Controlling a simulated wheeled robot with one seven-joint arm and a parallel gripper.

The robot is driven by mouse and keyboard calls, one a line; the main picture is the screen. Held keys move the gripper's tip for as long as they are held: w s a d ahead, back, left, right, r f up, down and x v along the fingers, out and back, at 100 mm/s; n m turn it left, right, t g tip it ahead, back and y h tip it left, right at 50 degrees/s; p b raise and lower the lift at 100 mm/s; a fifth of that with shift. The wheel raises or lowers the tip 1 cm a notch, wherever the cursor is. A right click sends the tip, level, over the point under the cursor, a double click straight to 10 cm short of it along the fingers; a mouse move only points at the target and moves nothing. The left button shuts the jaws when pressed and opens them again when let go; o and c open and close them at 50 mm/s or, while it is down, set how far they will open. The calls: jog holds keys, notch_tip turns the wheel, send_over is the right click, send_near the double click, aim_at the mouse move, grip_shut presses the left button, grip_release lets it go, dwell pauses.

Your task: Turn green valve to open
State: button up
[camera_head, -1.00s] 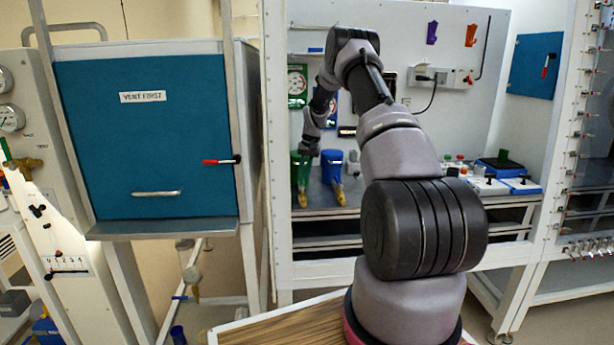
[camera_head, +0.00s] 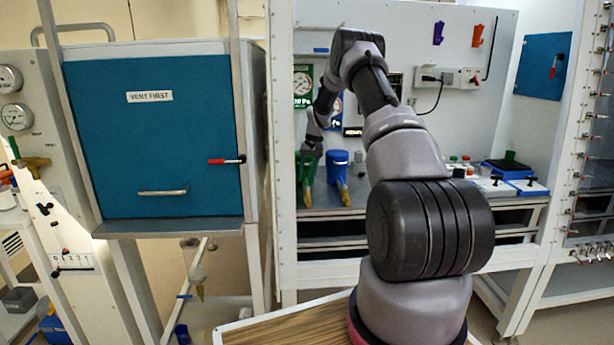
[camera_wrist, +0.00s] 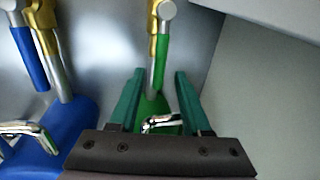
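The green valve has a green lever (camera_wrist: 161,62) beside a brass-coloured fitting, above a green body (camera_wrist: 153,108), in the wrist view. In the head view the green body (camera_head: 308,168) stands on the bench, partly hidden by my arm's end. My gripper (camera_wrist: 159,77) is open, with its two green fingers apart on either side of the lever's lower end and the body. No contact shows, and the depth between fingers and lever is hard to tell. A blue valve with a blue lever (camera_wrist: 30,58) and blue body (camera_wrist: 70,122) stands to the left in the wrist view.
The blue body (camera_head: 338,166) stands close beside the green one in the head view. A grey wall panel (camera_wrist: 270,85) rises to the right of my gripper. A blue-doored cabinet (camera_head: 155,125) stands left of the bay. White-and-blue devices (camera_head: 508,180) sit on the bench at right.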

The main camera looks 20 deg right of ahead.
notch_tip(320, 180, up, 11)
jog(key=d, duration=0.2)
jog(key=shift+s+f, duration=0.2)
jog(key=shift+s, duration=0.05)
dwell(0.8)
